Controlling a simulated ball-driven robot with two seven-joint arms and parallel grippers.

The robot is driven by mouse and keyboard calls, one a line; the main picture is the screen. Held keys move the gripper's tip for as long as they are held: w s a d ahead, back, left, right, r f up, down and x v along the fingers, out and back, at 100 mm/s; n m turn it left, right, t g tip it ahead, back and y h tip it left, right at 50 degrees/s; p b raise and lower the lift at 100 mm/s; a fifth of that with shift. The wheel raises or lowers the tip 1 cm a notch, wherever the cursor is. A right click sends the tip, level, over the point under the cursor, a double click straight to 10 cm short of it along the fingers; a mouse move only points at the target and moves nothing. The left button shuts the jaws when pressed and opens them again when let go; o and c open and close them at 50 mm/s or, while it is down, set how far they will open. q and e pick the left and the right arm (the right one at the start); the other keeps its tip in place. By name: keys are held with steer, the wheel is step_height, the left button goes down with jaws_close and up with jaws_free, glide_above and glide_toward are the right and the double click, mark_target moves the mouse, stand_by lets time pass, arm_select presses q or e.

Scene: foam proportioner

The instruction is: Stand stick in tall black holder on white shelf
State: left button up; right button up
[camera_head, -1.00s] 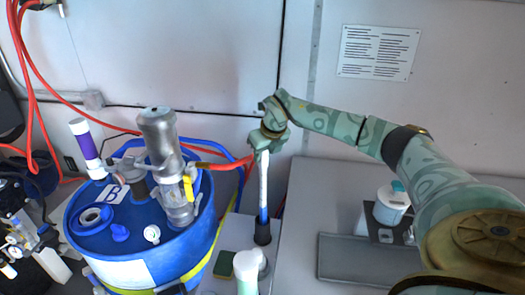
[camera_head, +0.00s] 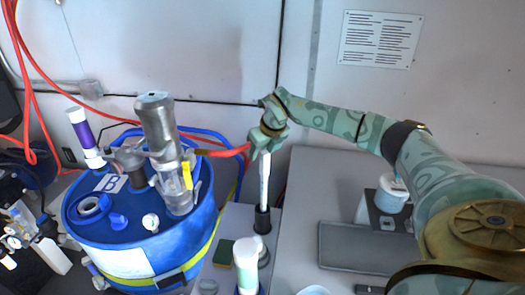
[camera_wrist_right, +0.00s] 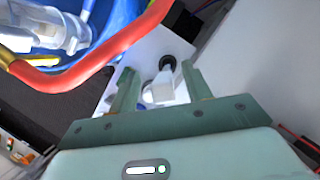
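The white stick (camera_head: 264,182) stands nearly upright, with its lower end inside the tall black holder (camera_head: 262,220). Its blue lower part is hidden in the holder. The holder is on the white shelf (camera_head: 236,217), right of the blue drum. My right gripper (camera_head: 267,149) is at the stick's top end. In the right wrist view, the gripper's fingers (camera_wrist_right: 161,90) are apart on both sides of the stick, with a gap visible on the left. The holder's dark mouth (camera_wrist_right: 177,62) lies beyond them. My left gripper is not in view.
The blue drum (camera_head: 130,240) with a metal-and-clear cylinder (camera_head: 158,130) stands at left. A red hose (camera_head: 225,152) passes close to my right gripper. A white-and-green cylinder (camera_head: 246,265) stands in front of the holder. A grey tray (camera_head: 360,248) lies at right.

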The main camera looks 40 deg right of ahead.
steer(key=v, duration=1.6)
steer(key=shift+r, duration=0.15)
